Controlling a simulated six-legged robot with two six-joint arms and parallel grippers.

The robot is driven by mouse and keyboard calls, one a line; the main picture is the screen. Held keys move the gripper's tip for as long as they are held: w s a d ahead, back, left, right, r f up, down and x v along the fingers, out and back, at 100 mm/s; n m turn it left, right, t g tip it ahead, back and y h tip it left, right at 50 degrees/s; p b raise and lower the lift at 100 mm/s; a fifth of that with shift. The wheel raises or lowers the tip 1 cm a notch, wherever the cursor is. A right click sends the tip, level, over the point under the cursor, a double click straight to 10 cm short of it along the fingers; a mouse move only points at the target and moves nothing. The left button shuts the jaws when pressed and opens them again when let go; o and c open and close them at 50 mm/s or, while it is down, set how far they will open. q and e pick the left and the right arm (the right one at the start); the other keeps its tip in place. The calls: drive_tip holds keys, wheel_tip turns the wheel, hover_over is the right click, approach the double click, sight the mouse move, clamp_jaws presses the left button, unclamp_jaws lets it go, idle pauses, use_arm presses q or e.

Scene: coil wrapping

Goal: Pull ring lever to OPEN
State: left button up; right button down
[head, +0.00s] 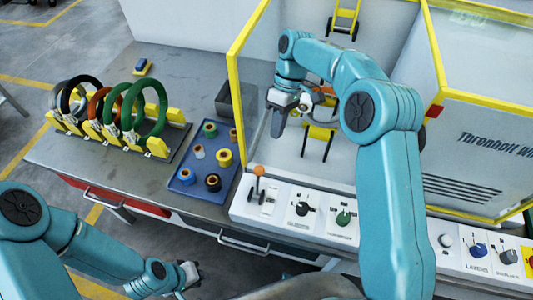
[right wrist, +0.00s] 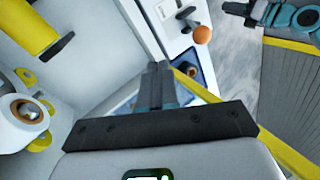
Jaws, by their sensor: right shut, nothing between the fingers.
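A lever with an orange ball knob (head: 258,171) stands at the left end of the white control panel (head: 285,228); I cannot read its label. The knob also shows in the right wrist view (right wrist: 202,34), up and right of the fingertips. My right gripper (head: 279,128) is above and behind the panel, by the yellow-framed enclosure, apart from the lever. In the right wrist view its fingers (right wrist: 158,72) are together and empty. My left gripper (head: 190,274) is low at the front, away from the panel; its jaws are too small to read.
A blue tray (head: 181,190) with several small spools lies left of the panel. A yellow rack (head: 156,146) holds several coloured rings farther left. The yellow-framed enclosure (head: 238,72) has clear walls beside my right arm. Black and green knobs (head: 344,217) sit right of the lever.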

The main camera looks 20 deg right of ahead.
sight(258, 181)
drive_tip(key=s+a+f+p, duration=0.1)
drive_tip(key=s+a+f, duration=0.3)
drive_tip(key=shift+a+f+p, duration=0.1)
drive_tip(key=shift+f+p, duration=0.05)
drive_tip(key=shift+p, duration=0.25)
drive_tip(key=shift+s+a, duration=0.2)
drive_tip(key=shift+s, duration=0.15)
drive_tip(key=shift+w, duration=0.1)
